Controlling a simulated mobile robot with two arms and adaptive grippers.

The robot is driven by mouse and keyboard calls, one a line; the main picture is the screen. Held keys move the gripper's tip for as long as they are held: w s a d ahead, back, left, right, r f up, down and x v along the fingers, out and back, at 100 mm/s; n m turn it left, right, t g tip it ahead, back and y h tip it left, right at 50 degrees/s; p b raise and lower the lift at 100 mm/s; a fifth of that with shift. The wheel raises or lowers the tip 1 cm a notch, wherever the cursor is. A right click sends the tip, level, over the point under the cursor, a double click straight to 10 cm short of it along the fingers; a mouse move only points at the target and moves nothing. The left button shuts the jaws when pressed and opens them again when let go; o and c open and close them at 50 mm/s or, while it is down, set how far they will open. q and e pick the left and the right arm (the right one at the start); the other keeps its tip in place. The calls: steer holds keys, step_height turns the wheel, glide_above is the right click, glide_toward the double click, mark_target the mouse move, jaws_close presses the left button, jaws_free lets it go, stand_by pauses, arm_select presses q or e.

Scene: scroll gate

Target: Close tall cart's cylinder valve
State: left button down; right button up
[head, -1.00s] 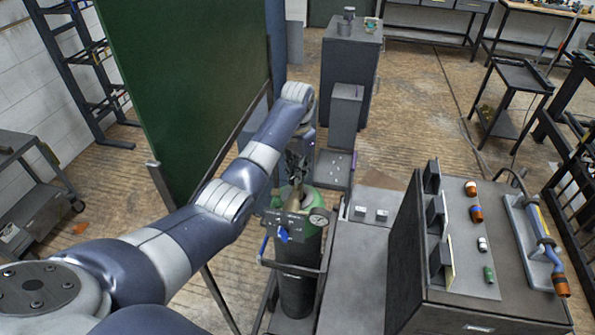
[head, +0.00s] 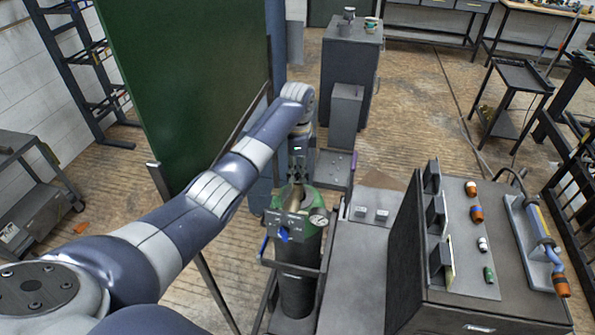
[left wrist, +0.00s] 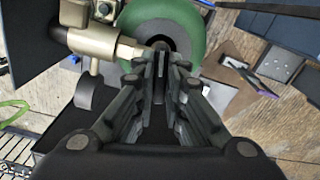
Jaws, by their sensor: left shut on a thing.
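The gas cylinder (head: 296,292) stands upright in a dark cart frame below my left arm. Its green shoulder (head: 309,203) also fills the top of the left wrist view (left wrist: 192,22). A brass valve body (left wrist: 92,42) runs in from the left toward the cylinder's middle. My left gripper (head: 297,178) points down over the cylinder top. In the left wrist view the fingertips (left wrist: 160,62) are close together over the valve's dark centre, shut on the valve, whose gripped part is mostly hidden between them. My right gripper is out of view.
A round gauge (head: 318,218) and a blue knob (head: 283,236) sit on the cylinder's front. A green panel (head: 190,85) stands close left of my arm. Open floor lies behind.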

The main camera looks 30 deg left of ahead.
mark_target(298, 173)
arm_select(q)
steer(key=shift+w+r+m, duration=0.1)
steer(key=shift+r+m, duration=0.05)
steer(key=shift+m, duration=0.45)
steer(key=c, duration=1.7)
jaws_free()
steer(key=shift+o, duration=0.2)
step_height(298, 173, up, 12)
